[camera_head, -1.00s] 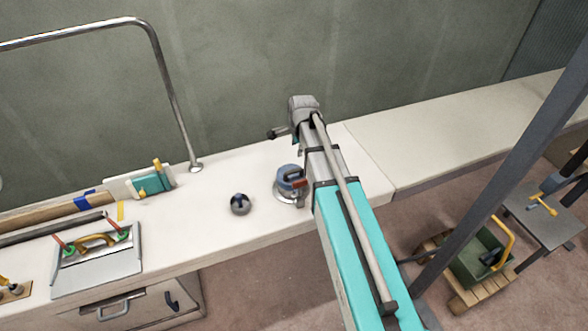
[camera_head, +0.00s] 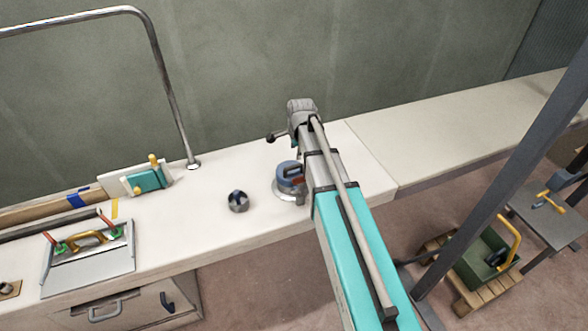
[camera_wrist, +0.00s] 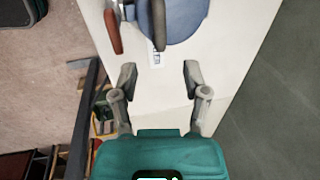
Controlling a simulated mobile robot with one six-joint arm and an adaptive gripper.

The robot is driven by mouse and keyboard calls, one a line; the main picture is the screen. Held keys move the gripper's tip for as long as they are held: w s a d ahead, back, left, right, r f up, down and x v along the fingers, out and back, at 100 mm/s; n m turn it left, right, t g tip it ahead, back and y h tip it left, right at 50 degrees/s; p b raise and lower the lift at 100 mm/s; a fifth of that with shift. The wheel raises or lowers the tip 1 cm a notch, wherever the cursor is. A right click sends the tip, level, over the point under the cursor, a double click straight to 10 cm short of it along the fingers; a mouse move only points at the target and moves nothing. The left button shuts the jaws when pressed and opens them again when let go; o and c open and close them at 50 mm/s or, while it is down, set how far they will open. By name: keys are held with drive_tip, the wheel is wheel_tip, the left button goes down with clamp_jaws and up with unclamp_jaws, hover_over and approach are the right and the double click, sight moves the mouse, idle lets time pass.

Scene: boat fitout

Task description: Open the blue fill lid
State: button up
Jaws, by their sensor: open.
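The blue fill lid (camera_head: 290,172) sits on a round metal base (camera_head: 284,192) on the white counter, partly hidden behind my arm in the head view. It looks shut. In the wrist view the blue lid (camera_wrist: 186,22) is at the top, with a dark bar across it and a red handle (camera_wrist: 113,34) at its left.
A dark round knob (camera_head: 238,201) stands on the counter left of the lid. A chrome rail (camera_head: 168,85) rises behind it. A grey tray with a yellow handle (camera_head: 88,262) is at the left. The counter right of my arm is clear.

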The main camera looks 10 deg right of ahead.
sight(294, 166)
drive_tip(key=shift+w+a+f+b, duration=0.1)
drive_tip(key=shift+w+f+b, duration=0.2)
drive_tip(key=shift+f+b, duration=1.05)
drive_tip(key=shift+w+a+f+b, duration=0.1)
drive_tip(key=shift+w+f+b, duration=0.15)
drive_tip(key=shift+f+b, duration=1.15)
drive_tip(key=shift+w+f+b, duration=0.3)
drive_tip(key=shift+f+b, duration=0.9)
drive_tip(key=shift+f, duration=0.3)
clamp_jaws()
